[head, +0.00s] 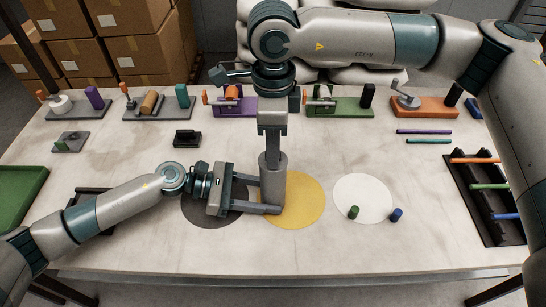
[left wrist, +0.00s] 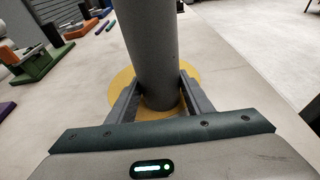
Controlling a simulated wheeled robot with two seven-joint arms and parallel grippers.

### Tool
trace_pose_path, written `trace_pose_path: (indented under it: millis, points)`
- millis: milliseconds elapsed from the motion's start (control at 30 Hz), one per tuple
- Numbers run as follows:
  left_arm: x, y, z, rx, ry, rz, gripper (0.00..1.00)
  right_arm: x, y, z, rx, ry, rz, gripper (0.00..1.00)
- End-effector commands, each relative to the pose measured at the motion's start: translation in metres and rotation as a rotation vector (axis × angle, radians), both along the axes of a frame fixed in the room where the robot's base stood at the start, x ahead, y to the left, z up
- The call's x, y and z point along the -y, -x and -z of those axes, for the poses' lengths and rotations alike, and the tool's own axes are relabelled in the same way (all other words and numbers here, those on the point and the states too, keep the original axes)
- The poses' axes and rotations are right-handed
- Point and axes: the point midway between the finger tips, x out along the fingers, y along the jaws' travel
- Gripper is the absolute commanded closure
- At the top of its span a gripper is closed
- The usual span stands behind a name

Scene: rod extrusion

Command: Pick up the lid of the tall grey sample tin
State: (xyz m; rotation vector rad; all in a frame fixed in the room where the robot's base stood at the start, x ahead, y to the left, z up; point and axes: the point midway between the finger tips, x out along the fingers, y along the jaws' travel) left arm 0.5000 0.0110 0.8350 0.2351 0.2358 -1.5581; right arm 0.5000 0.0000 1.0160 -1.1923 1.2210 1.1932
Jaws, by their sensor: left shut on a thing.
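The tall grey sample tin (head: 273,188) stands upright over the yellow disc, and its body also fills the upper middle of the left wrist view (left wrist: 152,45). My left gripper (head: 272,196) comes in from the left, low down, and is shut on the tin's body with one finger on each side, as the left wrist view (left wrist: 160,98) also shows. My right gripper (head: 271,150) points straight down at the tin's top end. It is seen edge-on, so the gap between its fingers is hidden. The lid's seam cannot be made out; the right gripper covers part of the top.
The yellow disc (head: 308,200) lies between a dark disc (head: 205,212) and a white disc (head: 362,190). A green plug (head: 353,212) and a blue plug (head: 397,214) lie by the white disc. A rod rack (head: 480,205) is at right, a green tray (head: 20,195) at left.

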Motion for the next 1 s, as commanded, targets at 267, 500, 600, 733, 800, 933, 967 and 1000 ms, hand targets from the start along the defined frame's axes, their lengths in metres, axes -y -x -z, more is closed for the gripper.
trace_pose_path:
  millis: [267, 500, 600, 733, 800, 933, 967, 1000]
  points:
    - [0.0000, -0.0001, -0.0001, 0.000, 0.000, 0.000, 0.66, 0.0000, -0.0001, -0.0004, 0.000, 0.000, 0.000, 0.70]
    - [0.0000, 0.0000, -0.0001, 0.000, 0.000, 0.000, 0.66, -0.0001, -0.0002, -0.0005, 0.000, 0.000, 0.000, 1.00]
    - [0.0000, 0.0000, -0.0001, 0.000, 0.000, 0.000, 0.66, -0.0001, -0.0001, -0.0006, 0.000, 0.000, 0.000, 1.00]
    - [0.0000, 0.0000, -0.0001, 0.000, 0.000, 0.000, 0.66, -0.0001, -0.0002, -0.0006, 0.000, -0.001, 0.000, 1.00]
    - [0.0000, 0.0000, -0.0001, 0.000, 0.000, 0.000, 0.66, -0.0002, -0.0002, -0.0008, 0.000, -0.001, 0.000, 1.00]
    - [0.0000, 0.0000, 0.0000, 0.000, 0.000, 0.000, 0.66, -0.0003, -0.0003, -0.0044, 0.001, -0.001, 0.000, 1.00]
    - [0.0000, 0.0000, 0.0000, 0.000, 0.000, 0.000, 0.66, -0.0004, -0.0004, -0.0062, 0.001, -0.001, 0.000, 1.00]
    - [0.0000, 0.0000, 0.0000, 0.000, 0.000, 0.000, 0.66, -0.0005, -0.0006, -0.0091, 0.002, -0.002, 0.001, 1.00]
